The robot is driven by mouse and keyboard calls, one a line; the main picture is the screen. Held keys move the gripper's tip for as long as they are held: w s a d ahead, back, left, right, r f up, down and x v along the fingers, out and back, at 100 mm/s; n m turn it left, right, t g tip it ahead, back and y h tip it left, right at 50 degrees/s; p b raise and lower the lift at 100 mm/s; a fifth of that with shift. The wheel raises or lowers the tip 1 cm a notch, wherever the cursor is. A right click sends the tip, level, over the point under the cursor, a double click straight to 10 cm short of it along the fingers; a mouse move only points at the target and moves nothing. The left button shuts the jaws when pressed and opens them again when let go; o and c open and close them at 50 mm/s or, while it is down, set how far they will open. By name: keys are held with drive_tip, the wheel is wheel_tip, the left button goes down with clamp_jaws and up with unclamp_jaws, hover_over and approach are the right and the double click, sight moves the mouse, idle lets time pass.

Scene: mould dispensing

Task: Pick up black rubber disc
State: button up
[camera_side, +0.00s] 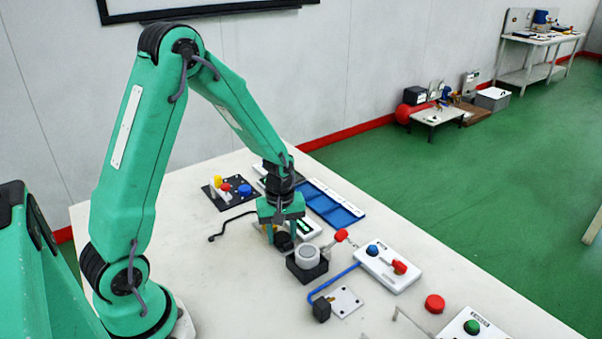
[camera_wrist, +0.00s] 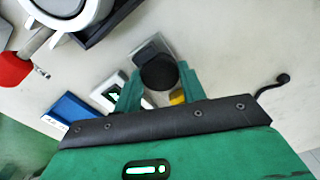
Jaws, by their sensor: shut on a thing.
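My gripper (camera_side: 282,236) points down over the white table. It is shut on the black rubber disc (camera_wrist: 158,74), which sits between the two green fingers in the wrist view. In the side view the disc (camera_side: 284,242) shows as a dark shape between the fingertips, partly hidden by them. In the wrist view a grey piece (camera_wrist: 150,48) lies just beyond the disc. I cannot tell whether the disc touches the table.
A grey-white cylinder (camera_side: 307,255) on a black block (camera_side: 306,271) stands close in front. A white button box (camera_side: 388,268), a blue tray (camera_side: 347,214) and a plate with coloured knobs (camera_side: 228,193) lie around. A red cap (camera_side: 435,303) lies front right.

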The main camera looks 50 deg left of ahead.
sight(283, 239)
drive_tip(key=shift+r, duration=0.1)
drive_tip(key=shift+r, duration=0.7)
drive_tip(key=r, duration=0.1)
drive_tip(key=d+r, duration=0.1)
drive_tip(key=r, duration=0.1)
drive_tip(key=shift+s, duration=0.1)
drive_tip(key=s+d+r, duration=0.3)
drive_tip(key=d+r, duration=0.3)
drive_tip(key=d, duration=0.4)
drive_tip(key=shift+s+r, duration=0.2)
drive_tip(key=shift+s, duration=0.05)
drive_tip(key=w+a+f+n, duration=0.1)
drive_tip(key=w+a+n, duration=0.2)
drive_tip(key=w+a, duration=0.5)
drive_tip(key=w+a+f+n, duration=0.1)
drive_tip(key=w+a+n, duration=0.2)
drive_tip(key=w+a, duration=0.6)
drive_tip(key=w, duration=0.5)
drive_tip(key=shift+a+f, duration=0.15)
drive_tip(key=shift+a, duration=0.15)
